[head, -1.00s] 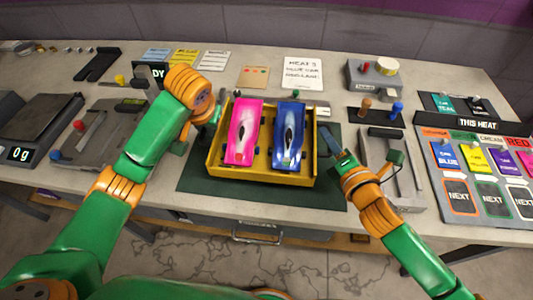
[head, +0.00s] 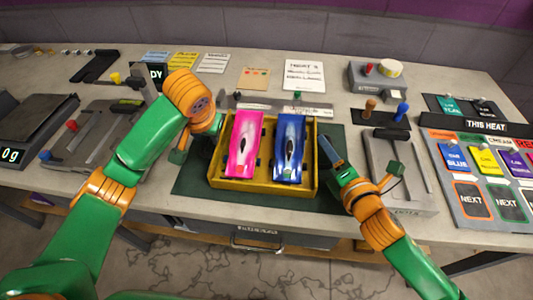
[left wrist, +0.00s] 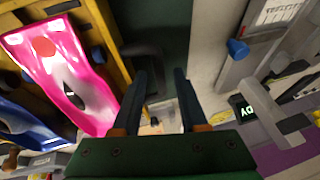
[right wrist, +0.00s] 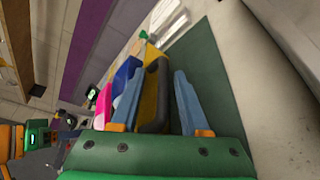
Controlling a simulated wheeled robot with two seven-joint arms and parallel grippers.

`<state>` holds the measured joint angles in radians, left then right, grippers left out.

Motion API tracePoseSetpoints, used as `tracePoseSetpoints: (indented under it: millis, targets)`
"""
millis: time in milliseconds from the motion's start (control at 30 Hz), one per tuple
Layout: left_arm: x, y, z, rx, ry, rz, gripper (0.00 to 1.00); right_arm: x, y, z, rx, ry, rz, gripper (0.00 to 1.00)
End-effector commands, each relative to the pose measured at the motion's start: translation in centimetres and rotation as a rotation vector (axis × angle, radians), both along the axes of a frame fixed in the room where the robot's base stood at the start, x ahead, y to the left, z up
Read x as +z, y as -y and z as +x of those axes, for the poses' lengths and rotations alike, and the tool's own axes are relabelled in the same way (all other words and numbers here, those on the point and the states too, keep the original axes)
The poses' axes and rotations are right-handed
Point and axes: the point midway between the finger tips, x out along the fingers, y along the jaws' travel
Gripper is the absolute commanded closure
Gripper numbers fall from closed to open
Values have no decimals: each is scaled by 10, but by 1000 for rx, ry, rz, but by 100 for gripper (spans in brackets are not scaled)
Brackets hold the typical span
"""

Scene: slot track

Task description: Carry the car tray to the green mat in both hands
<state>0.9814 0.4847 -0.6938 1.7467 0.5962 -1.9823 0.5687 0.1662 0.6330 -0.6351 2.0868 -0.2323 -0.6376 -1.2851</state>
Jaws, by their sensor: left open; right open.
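The yellow car tray (head: 212,172) holds a pink car (head: 244,145) and a blue car (head: 290,148) side by side. It sits on, or just over, a dark green mat (head: 190,180); I cannot tell if it touches. My left gripper (left wrist: 160,75) is open at the tray's left side, with a dark handle (left wrist: 147,60) close to one finger. The forearm partly hides this gripper in the head view. My right gripper (right wrist: 153,80) is open at the right side, with a dark handle (right wrist: 160,85) seen between its fingers.
A scale (head: 35,125) and a grey slotted fixture (head: 95,130) stand at left. Another slotted fixture (head: 420,190) stands close to my right gripper. A heat board (head: 470,175) lies at far right. A grey bar (head: 310,110) lies behind the tray.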

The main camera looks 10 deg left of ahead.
Motion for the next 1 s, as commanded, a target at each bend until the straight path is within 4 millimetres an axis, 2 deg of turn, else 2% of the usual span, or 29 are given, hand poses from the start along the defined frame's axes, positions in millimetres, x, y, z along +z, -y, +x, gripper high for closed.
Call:
tracePoseSetpoints:
  millis: [67, 200, 400, 567, 800, 1000]
  targets:
    - [17, -2, -7, 7, 1, 12, 54, 0, 0, 0, 1, -1, 0, 54]
    - [49, 5, -20, 7, 4, 8, 54, 0, 0, 0, 1, -1, 0, 54]
    - [82, 12, -36, 8, -2, 6, 54, 0, 0, 0, 1, -1, 0, 54]
    - [91, 14, -41, 10, -7, 4, 54, 0, 1, -3, 1, -1, 0, 54]
    - [92, 14, -42, 10, -9, 3, 54, 10, 16, -50, 3, -4, -3, 54]
    - [92, 14, -42, 10, -8, 3, 54, 16, 24, -69, 2, -1, 0, 54]
